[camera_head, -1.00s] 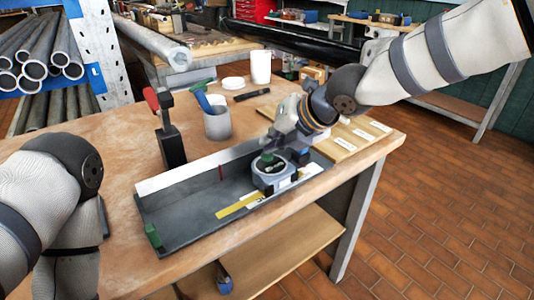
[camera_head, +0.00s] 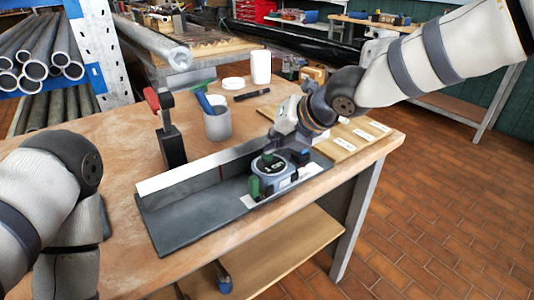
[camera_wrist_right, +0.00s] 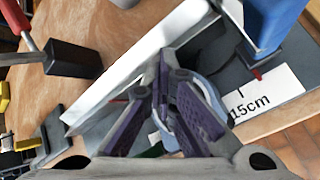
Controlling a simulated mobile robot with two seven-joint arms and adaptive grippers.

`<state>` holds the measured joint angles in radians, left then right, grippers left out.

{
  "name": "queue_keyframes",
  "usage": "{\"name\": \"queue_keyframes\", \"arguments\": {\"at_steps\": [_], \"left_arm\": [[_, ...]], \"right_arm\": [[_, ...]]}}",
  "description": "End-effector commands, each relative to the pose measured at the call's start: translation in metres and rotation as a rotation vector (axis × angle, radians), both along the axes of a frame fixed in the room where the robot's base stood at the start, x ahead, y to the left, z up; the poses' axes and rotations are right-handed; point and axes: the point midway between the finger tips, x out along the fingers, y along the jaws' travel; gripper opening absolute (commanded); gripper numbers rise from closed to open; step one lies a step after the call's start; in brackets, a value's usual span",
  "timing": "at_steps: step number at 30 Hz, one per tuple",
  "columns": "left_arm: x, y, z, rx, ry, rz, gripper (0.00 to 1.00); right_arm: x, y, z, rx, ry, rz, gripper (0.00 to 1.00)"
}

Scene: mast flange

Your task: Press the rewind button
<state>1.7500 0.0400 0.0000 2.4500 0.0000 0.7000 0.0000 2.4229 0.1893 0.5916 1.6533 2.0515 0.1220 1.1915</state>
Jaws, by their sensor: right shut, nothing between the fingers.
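The tape measure (camera_head: 272,178) is a round grey-blue case with a dark, lettered top, standing in the grey tray (camera_head: 190,222). A green button (camera_head: 267,159) sits on its top. A green end piece (camera_head: 254,188) is against the left side of the case, and no yellow tape shows outside. My right gripper (camera_head: 279,146) is shut and empty, just behind and above the button; I cannot tell if they touch. In the right wrist view its purple fingers (camera_wrist_right: 163,100) hide most of the case (camera_wrist_right: 212,98). My left arm is at the left; its gripper is out of view.
A white fence (camera_head: 190,172) runs along the tray's back. A blue block (camera_wrist_right: 270,25) and a "15cm" label (camera_wrist_right: 262,105) are beside the case. A black clamp with a red handle (camera_head: 168,135) and a grey cup (camera_head: 217,122) stand behind. The tray's left part is clear.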

Motion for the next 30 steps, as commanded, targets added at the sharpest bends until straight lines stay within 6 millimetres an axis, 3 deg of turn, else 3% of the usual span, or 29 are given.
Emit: {"name": "queue_keyframes", "arguments": {"at_steps": [6, 16, 30], "left_arm": [[0.001, 0.000, 0.001, 0.000, -0.003, 0.000, 0.73], [0.001, 0.000, 0.001, 0.000, -0.003, 0.000, 0.73], [0.002, 0.000, 0.001, 0.000, -0.006, 0.000, 0.73]], "right_arm": [[0.000, -0.001, 0.013, 0.000, -0.002, -0.001, 0.00], [0.000, 0.000, 0.017, 0.000, -0.002, -0.001, 0.00], [0.000, -0.001, 0.061, 0.002, -0.002, -0.002, 0.00]]}}
